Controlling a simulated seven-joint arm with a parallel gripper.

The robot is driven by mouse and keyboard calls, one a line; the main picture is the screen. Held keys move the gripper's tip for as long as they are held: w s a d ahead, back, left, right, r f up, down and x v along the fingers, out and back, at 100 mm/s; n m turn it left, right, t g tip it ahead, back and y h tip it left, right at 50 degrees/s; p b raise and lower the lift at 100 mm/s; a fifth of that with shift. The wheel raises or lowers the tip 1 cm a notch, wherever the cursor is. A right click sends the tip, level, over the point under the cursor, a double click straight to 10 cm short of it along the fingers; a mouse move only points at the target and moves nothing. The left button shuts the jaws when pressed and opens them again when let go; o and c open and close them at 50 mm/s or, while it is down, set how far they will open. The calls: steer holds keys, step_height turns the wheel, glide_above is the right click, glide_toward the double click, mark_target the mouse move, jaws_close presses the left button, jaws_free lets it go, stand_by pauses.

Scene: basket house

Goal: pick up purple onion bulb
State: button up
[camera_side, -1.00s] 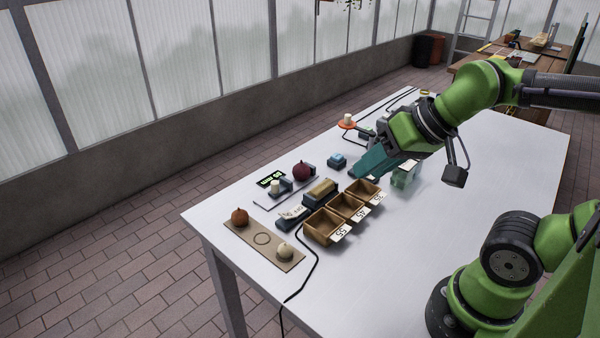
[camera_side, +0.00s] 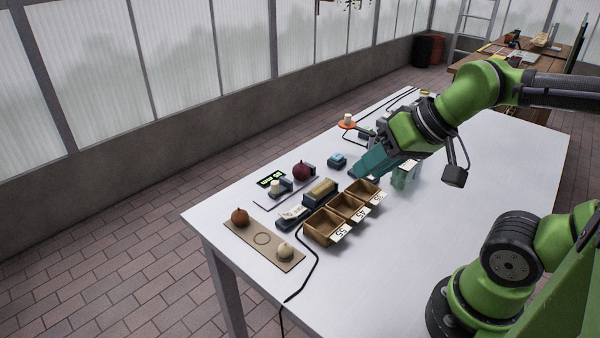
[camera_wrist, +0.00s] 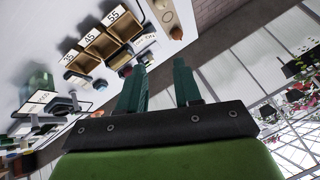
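The purple onion bulb (camera_side: 302,171) is dark and round. It sits at the far side of the white table in the side view, beside a small scale-like device. My gripper (camera_side: 362,170) is above the table to the right of the bulb, clearly apart from it and close to the wooden boxes. In the wrist view the two teal fingers of my gripper (camera_wrist: 159,66) stand apart with nothing visible between them. I cannot clearly make out the bulb in the wrist view; the left finger may partly hide it.
Three wooden boxes (camera_side: 325,227) with number cards stand in a row near my gripper. A brown board (camera_side: 262,240) holds an orange-brown bulb (camera_side: 240,216) and a pale bulb (camera_side: 285,250). A small blue item (camera_side: 337,160) stands between gripper and bulb.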

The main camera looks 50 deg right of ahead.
steer(key=o, duration=1)
steer(key=shift+f, duration=0.1)
